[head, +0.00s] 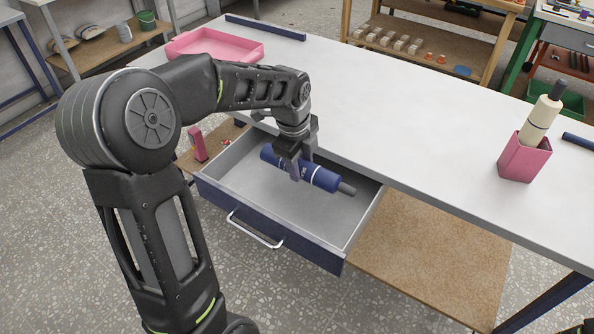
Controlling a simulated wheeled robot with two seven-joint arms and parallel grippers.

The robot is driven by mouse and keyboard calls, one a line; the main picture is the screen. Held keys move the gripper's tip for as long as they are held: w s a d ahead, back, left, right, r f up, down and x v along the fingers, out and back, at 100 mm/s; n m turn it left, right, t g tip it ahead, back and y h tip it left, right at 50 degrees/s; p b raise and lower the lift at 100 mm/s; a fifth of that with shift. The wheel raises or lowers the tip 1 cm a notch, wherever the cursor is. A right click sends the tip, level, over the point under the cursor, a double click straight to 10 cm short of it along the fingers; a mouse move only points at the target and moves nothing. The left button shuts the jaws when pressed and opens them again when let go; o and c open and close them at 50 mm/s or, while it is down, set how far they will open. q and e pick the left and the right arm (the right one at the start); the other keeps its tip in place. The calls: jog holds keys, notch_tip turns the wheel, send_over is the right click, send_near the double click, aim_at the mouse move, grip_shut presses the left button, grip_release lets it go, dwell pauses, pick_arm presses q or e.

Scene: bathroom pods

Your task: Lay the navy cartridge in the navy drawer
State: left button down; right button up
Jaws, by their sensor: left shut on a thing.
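The navy drawer (290,250) is pulled open below the white table top, with a silver handle on its front. My left gripper (296,172) is over the drawer, pointing down, shut on the navy cartridge (321,178). The cartridge lies roughly flat, its dark grey tip to the right, within the drawer's outline. I cannot tell whether it touches the drawer floor. The gripper hides part of its middle. No other thing shows inside the drawer. My right gripper is not in view.
On the white table (400,130) stand a pink tray (215,45) and a pink holder (524,160) with a cream cartridge (540,120). A navy bar (265,27) lies along the back edge. A wooden shelf (430,250) is under the table. The table's middle is clear.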

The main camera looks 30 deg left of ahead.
pick_arm(q)
notch_tip(320, 180, down, 5)
jog(key=shift+r, duration=0.1)
jog(key=w+a, duration=0.2)
jog(key=a, duration=0.1)
jog(key=shift+w+a+p, duration=0.1)
jog(key=shift+w+p, duration=0.3)
jog(key=shift+f, duration=0.6)
jog(key=shift+f, duration=0.2)
jog(key=c, duration=1.1)
grip_release()
jog(key=shift+s, duration=0.1)
